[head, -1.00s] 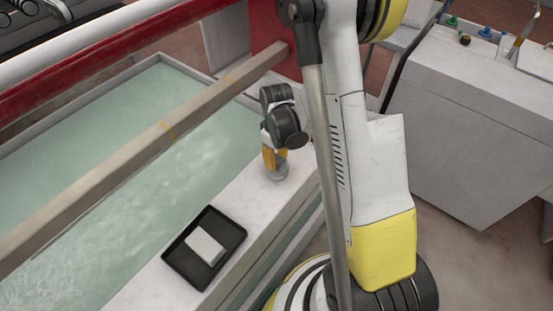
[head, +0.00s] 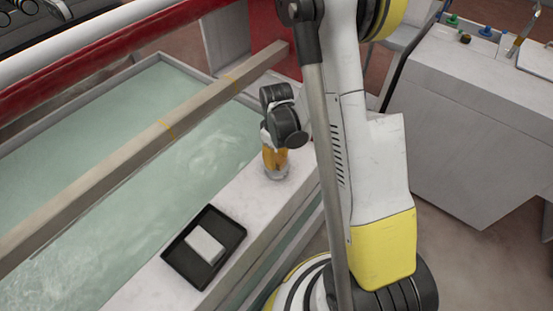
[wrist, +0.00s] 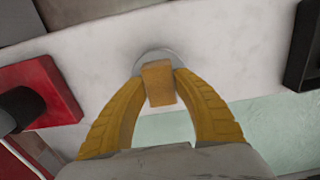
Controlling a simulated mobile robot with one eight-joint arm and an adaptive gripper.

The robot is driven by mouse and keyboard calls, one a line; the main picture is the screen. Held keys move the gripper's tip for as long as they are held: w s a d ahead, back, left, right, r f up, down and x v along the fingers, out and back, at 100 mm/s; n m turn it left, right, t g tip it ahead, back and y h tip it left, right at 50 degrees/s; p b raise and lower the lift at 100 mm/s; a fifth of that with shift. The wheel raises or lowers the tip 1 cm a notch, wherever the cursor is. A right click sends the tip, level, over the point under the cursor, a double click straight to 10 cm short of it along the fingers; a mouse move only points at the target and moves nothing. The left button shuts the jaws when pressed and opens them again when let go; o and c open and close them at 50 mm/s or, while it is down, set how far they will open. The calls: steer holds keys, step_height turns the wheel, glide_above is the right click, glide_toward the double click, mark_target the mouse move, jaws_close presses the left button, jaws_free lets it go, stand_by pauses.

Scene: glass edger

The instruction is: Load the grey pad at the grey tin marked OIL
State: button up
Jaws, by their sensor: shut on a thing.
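My gripper (wrist: 159,85) has its yellow fingers closed on the sides of a tan block (wrist: 158,83); whether this is the grey pad's grip I cannot tell. A small round grey tin (wrist: 153,54) sits on the white ledge, directly beyond the block in the wrist view. In the head view the fingers reach down to the tin (head: 277,173). The block overlaps the tin in view; contact between them is unclear. No OIL marking is readable, and no grey pad face shows at the block's end.
A black tray (head: 236,236) with a pale grey-white block (head: 205,244) lies on the white ledge (head: 243,196), nearer than the tin. A red block (wrist: 41,90) stands beside the ledge.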

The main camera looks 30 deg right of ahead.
mark_target(276, 158)
steer(key=shift+r+p, duration=0.3)
steer(key=shift+r, duration=0.15)
jaws_close()
steer(key=shift+r+p, duration=2.05)
steer(key=shift+r, duration=1.05)
